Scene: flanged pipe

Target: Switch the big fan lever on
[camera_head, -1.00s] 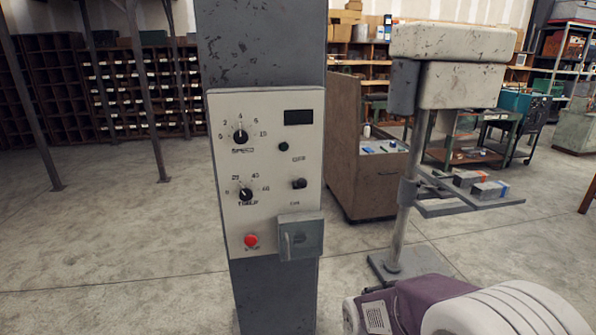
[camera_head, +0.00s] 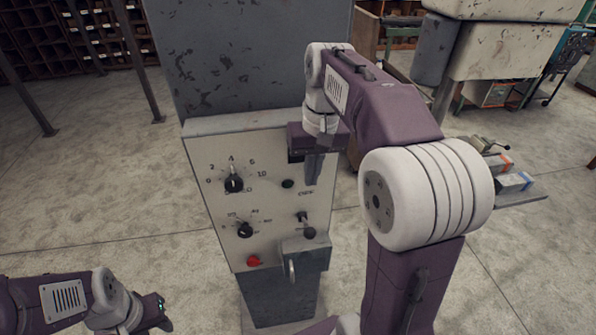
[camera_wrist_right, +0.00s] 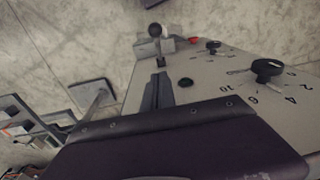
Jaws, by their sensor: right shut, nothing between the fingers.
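The pale control panel (camera_head: 262,195) stands on a dark grey column. Its fan lever (camera_head: 309,232), a short black stick with a round knob, is at the panel's lower right and points outward and down. The lever also shows near the top of the right wrist view (camera_wrist_right: 155,31). My right gripper (camera_head: 313,170) is shut and empty, pointing down in front of the panel's upper right, above the lever and apart from it. Its dark fingers also show in the right wrist view (camera_wrist_right: 150,92). My left arm is at the lower left; its finger state is unclear.
Two black dials (camera_head: 233,184) and a red button (camera_head: 253,261) are on the panel's left side. A grey switch box (camera_head: 305,255) juts out just below the lever. A drill press (camera_head: 500,45) stands behind to the right. Open floor lies left of the column.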

